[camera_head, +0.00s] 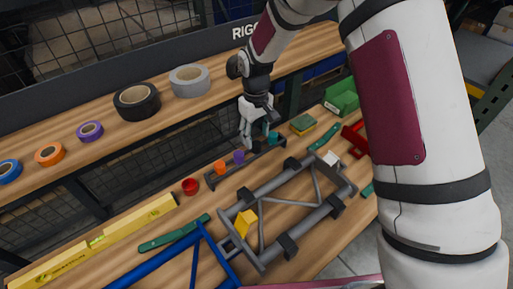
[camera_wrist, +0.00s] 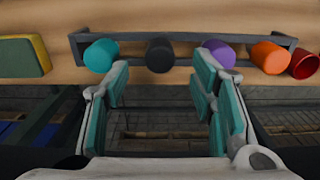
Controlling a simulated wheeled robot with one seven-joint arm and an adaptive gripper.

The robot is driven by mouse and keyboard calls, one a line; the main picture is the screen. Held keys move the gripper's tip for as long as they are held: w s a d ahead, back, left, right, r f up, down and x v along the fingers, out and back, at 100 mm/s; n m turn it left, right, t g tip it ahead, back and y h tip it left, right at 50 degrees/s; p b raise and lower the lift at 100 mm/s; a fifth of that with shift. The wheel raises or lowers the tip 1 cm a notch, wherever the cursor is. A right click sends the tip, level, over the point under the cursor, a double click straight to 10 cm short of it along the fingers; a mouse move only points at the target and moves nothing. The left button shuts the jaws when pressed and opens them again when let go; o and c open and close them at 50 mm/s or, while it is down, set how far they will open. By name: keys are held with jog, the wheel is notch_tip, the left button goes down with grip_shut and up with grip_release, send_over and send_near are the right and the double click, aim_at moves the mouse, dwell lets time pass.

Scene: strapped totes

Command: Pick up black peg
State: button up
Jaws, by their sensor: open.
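The black peg (camera_wrist: 159,55) shows in the wrist view as a dark round end in a grey rack (camera_wrist: 184,38), between a teal peg (camera_wrist: 101,56) and a purple peg (camera_wrist: 217,53). My gripper (camera_wrist: 163,72) is open, its teal-padded fingers pointing at the rack. The black peg lies ahead of the gap between the fingers, and nothing is held. In the head view my gripper (camera_head: 257,140) is above the right part of the rack (camera_head: 216,181), and the black peg (camera_head: 256,146) is partly hidden by it.
An orange peg (camera_wrist: 269,57) and a red cup-like piece (camera_wrist: 305,66) are right of the purple peg in the wrist view. A green-and-yellow sponge (camera_wrist: 24,57) is at left. In the head view, a grey frame (camera_head: 270,262) lies in front and a shelf with tape rolls (camera_head: 137,101) stands behind.

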aim_at(256, 143)
jog(key=shift+f+p, duration=0.35)
jog(key=shift+f, duration=1.95)
grip_shut()
